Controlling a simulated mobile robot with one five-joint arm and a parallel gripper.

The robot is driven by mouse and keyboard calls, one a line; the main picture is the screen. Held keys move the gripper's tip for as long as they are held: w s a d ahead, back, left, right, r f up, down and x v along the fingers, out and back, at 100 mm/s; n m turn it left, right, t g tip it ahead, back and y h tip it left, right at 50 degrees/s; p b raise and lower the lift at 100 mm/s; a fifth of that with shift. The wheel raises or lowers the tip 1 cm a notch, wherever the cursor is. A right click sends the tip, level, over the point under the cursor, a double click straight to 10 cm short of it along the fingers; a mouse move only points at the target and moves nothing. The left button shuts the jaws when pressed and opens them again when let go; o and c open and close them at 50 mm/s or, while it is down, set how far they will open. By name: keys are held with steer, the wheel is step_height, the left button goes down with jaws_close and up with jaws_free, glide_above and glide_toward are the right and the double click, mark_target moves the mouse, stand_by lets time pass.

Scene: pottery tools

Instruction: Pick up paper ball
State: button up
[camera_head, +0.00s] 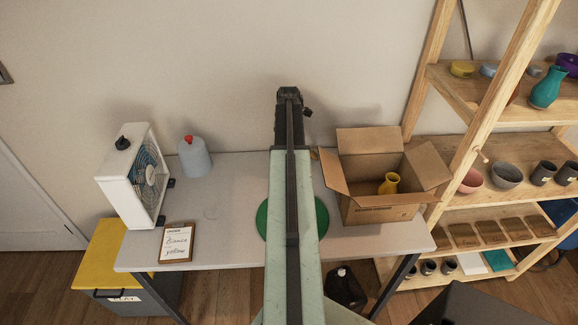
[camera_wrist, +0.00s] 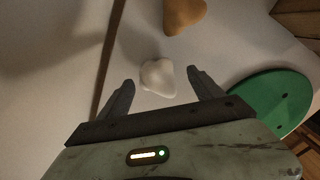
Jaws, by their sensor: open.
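A white crumpled paper ball (camera_wrist: 158,77) lies on the pale tabletop in the wrist view. My gripper (camera_wrist: 161,80) is open, with one finger on each side of the near part of the ball in the picture. The ball appears apart from both fingers, and nothing is held. Whether the fingers are at the ball's height, I cannot tell. In the head view my arm covers the middle of the table, and the ball does not show there.
An orange-brown lump (camera_wrist: 184,14) lies just beyond the ball. A green disc (camera_wrist: 275,103) is at right. On the table (camera_head: 225,240) stand a white fan (camera_head: 133,178), a grey jug (camera_head: 194,157), a clipboard (camera_head: 176,243) and an open cardboard box (camera_head: 375,210) holding a yellow vase (camera_head: 389,183).

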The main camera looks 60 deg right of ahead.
step_height(320, 180, down, 3)
steer(key=shift+b, duration=0.8)
steer(key=shift+r, duration=0.2)
steer(key=c, duration=1.4)
step_height(320, 180, up, 10)
steer(key=p, duration=1)
steer(key=shift+r+p, duration=0.15)
steer(key=shift+p, duration=0.2)
steer(key=s+a+r+p, duration=0.1)
steer(key=s+r+p, duration=0.3)
steer(key=s, duration=0.3)
steer(key=s+a+r+p, duration=0.2)
steer(key=s+r+p, duration=0.3)
steer(key=s, duration=0.7)
steer(key=s+a, duration=0.1)
steer(key=s, duration=0.9)
steer(key=shift+s+a+f, duration=0.15)
steer(key=shift+s+a, duration=0.05)
steer(key=shift+a, duration=0.15)
